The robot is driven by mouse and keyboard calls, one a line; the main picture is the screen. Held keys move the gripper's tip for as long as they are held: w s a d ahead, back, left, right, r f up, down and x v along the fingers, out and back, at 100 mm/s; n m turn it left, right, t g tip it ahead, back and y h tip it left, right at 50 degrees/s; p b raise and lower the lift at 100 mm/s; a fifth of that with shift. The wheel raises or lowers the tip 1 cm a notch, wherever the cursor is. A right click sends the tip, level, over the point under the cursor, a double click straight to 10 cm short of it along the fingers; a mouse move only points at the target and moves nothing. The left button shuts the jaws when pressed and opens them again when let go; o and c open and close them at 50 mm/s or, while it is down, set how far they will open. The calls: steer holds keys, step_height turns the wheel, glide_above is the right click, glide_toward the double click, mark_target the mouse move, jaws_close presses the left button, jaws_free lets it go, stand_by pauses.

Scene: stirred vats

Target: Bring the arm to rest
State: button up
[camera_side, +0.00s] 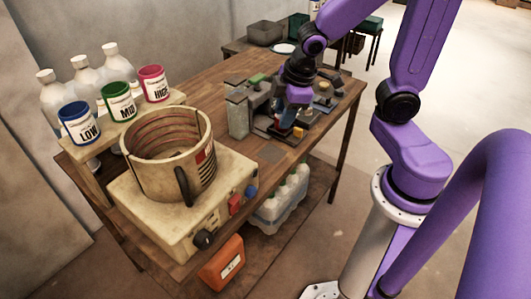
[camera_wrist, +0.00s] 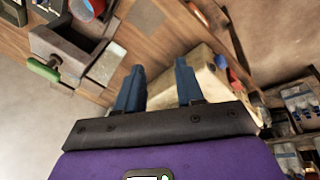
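My purple arm reaches over the wooden bench from the right in the side view. My gripper (camera_side: 286,116) hangs low above the cluttered middle of the bench, just right of the grey block-like fixture. In the wrist view the two blue fingers of my gripper (camera_wrist: 158,86) stand apart with nothing between them. The bench top (camera_wrist: 148,25) and the cream heater box (camera_wrist: 203,72) show beyond the fingertips. Whether the fingers touch anything on the bench is hidden in the side view.
A vat (camera_side: 160,160) stands on the cream base (camera_side: 175,222). Behind it are blue (camera_side: 79,128), green (camera_side: 119,106) and red (camera_side: 154,88) labelled cups and white bottles. A grey fixture (camera_side: 238,114) stands left of my gripper. An orange box (camera_side: 222,262) is below. Open floor lies right.

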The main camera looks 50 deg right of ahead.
steer(key=s+a+r+n+g, duration=0.1)
steer(key=s+a, duration=0.1)
steer(key=s, duration=0.6)
steer(key=s+a+r+n+g, duration=0.1)
steer(key=s+a+g, duration=0.1)
steer(key=s, duration=0.5)
steer(key=shift+s+a+r+n+y, duration=0.25)
steer(key=shift+s+a+n+y, duration=0.05)
steer(key=shift+s+a+y, duration=0.1)
